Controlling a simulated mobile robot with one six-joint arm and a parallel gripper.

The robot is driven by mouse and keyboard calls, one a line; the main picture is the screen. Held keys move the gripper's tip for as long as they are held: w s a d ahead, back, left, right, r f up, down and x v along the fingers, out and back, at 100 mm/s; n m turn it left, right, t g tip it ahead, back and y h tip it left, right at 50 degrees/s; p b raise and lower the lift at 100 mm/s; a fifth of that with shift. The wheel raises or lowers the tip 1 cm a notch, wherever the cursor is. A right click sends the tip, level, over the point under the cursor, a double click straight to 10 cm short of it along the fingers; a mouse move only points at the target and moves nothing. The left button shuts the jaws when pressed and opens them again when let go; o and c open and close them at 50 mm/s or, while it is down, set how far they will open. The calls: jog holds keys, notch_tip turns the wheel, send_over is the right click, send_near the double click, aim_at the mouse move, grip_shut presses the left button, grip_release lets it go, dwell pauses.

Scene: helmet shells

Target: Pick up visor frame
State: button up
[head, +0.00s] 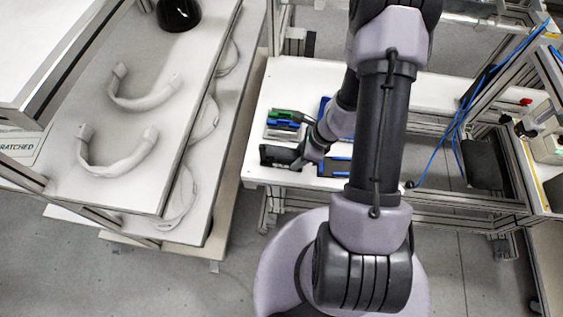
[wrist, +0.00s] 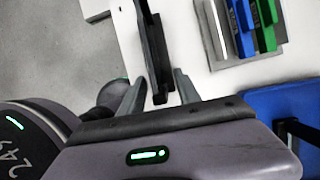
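My gripper (head: 300,163) is low over the front left part of the white bench, partly hidden by my arm in the head view. In the wrist view its two grey fingers (wrist: 158,82) stand apart, one on each side of a long, thin black part (wrist: 153,45). Narrow gaps seem to show between this part and the fingers. A dark piece (head: 277,155) also shows beside my gripper in the head view. I cannot tell for sure that it is the visor frame. Pale U-shaped pieces (head: 117,160) (head: 146,97) lie on the left table.
A grey holder (wrist: 222,42) with blue and green pieces stands near my gripper on the white bench (head: 252,172). A blue bin (wrist: 285,105) is at its right. A dark helmet shell (head: 178,14) sits on the left table (head: 150,195). Blue cables hang at right.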

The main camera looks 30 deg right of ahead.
grip_shut()
jog(key=shift+r, duration=0.1)
jog(key=shift+r, duration=0.1)
